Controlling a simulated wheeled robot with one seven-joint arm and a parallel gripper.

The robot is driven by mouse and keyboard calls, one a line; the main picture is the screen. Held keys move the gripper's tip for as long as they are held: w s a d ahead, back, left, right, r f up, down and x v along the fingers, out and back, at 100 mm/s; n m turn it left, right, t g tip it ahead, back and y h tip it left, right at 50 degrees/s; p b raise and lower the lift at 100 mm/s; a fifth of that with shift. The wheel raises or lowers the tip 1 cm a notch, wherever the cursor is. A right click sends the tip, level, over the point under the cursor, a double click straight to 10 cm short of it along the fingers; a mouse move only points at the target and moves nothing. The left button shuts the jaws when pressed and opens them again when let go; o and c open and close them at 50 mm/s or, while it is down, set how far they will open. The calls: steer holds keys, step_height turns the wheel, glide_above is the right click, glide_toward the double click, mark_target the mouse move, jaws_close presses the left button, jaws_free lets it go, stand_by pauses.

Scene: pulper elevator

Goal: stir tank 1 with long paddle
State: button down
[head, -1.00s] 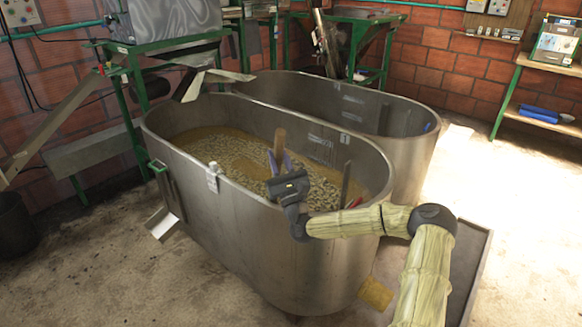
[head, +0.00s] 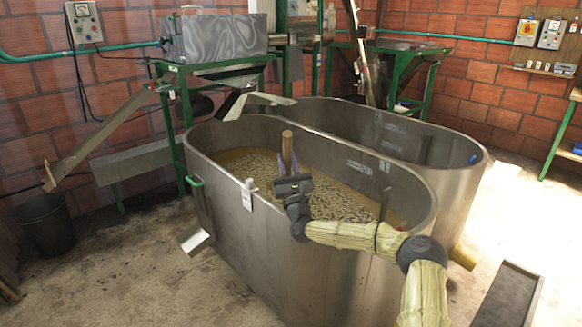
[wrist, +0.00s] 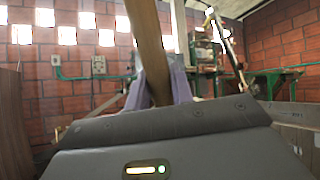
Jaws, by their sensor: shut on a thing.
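The near steel tank (head: 330,262) is oval and holds a layer of pale beans in brownish liquid (head: 240,165). My gripper (head: 288,164) is over the near rim of this tank, shut on the wooden shaft of the paddle (head: 287,145). In the wrist view the shaft (wrist: 149,45) stands nearly upright, slightly tilted, between the purple fingers of my gripper (wrist: 160,88). The paddle's lower end is hidden behind my gripper and the tank wall.
A second steel tank (head: 465,190) stands right behind the near one. A green-framed machine (head: 215,40) with a metal chute (head: 100,135) is at the back left. A black bucket (head: 47,222) stands at the left. A dark flat tray (head: 508,295) lies at the lower right. The front-left floor is clear.

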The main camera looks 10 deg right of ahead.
steer(key=shift+r, duration=0.1)
steer(key=s+d+b, duration=0.1)
steer(key=s+d, duration=1.2)
steer(key=s, duration=0.5)
steer(key=shift+w+a+b, duration=0.1)
steer(key=shift+w+b, duration=0.05)
steer(key=shift+b, duration=0.15)
steer(key=w+a+b, duration=0.1)
steer(key=w+a, duration=0.3)
steer(key=w, duration=0.2)
steer(key=w+a+b, duration=0.1)
steer(key=w+a, duration=0.3)
steer(key=w, duration=0.1)
steer(key=w+a+b, duration=0.1)
steer(key=w+a, duration=0.4)
steer(key=w, duration=0.1)
steer(key=shift+w+b, duration=0.35)
steer(key=shift+d, duration=0.1)
steer(key=shift+s, duration=0.1)
